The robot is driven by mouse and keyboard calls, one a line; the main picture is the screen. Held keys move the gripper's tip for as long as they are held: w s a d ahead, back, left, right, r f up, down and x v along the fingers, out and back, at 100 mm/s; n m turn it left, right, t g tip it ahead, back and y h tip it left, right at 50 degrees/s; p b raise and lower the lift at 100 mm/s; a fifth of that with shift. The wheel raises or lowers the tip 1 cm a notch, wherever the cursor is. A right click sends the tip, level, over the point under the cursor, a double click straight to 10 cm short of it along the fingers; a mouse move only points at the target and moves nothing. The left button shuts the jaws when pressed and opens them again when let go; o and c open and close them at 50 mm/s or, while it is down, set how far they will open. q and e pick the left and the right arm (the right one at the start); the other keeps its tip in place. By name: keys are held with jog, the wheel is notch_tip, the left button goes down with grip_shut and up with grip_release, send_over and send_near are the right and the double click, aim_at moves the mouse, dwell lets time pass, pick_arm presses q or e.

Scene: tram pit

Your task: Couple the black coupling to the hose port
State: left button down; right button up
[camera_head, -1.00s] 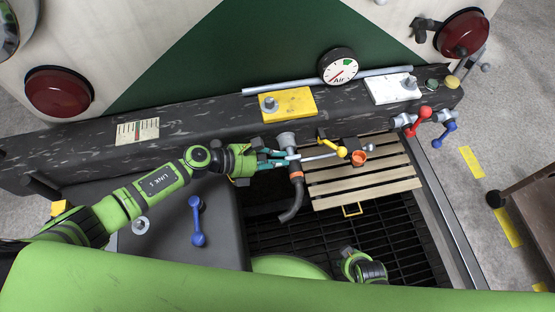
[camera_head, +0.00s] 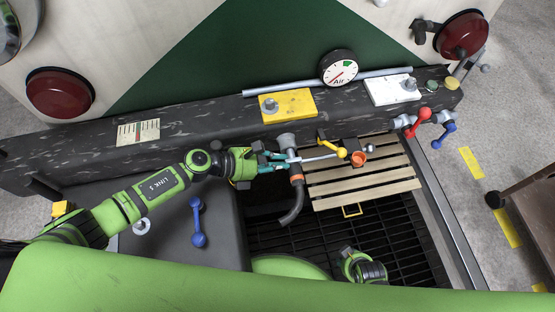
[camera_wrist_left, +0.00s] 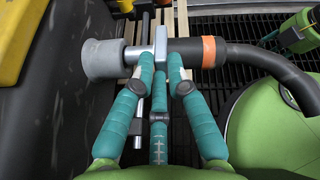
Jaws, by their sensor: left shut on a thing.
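My left gripper (camera_head: 281,161) is shut on the black coupling (camera_head: 297,188), which has a wide grey mouth (camera_head: 287,140), an orange band and a bent black hose tail. The left wrist view shows the teal fingers (camera_wrist_left: 162,68) closed on the silver block in the coupling's middle. There the grey mouth (camera_wrist_left: 101,59) points left and the hose tail (camera_wrist_left: 262,58) runs right. The coupling hangs in front of the dark beam; I cannot tell its gap to it. I cannot tell for sure which fitting is the hose port.
A yellow lever (camera_head: 333,147) and an orange cup (camera_head: 358,158) are right of the coupling, over wooden slats (camera_head: 365,186). Red (camera_head: 419,121) and blue (camera_head: 445,131) levers are farther right. The dark beam (camera_head: 190,132) runs behind. A black grate (camera_head: 340,235) lies below.

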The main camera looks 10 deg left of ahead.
pick_arm(q)
jog(key=shift+f, duration=0.1)
dwell(1.1)
jog(key=shift+w+a+b, duration=0.2)
jog(key=shift+w+b, duration=0.25)
jog(key=shift+b, duration=0.05)
jog(key=c, duration=1.2)
grip_release()
jog(key=shift+o, duration=0.2)
jog(key=v, duration=1.2)
jog(key=shift+w, duration=0.1)
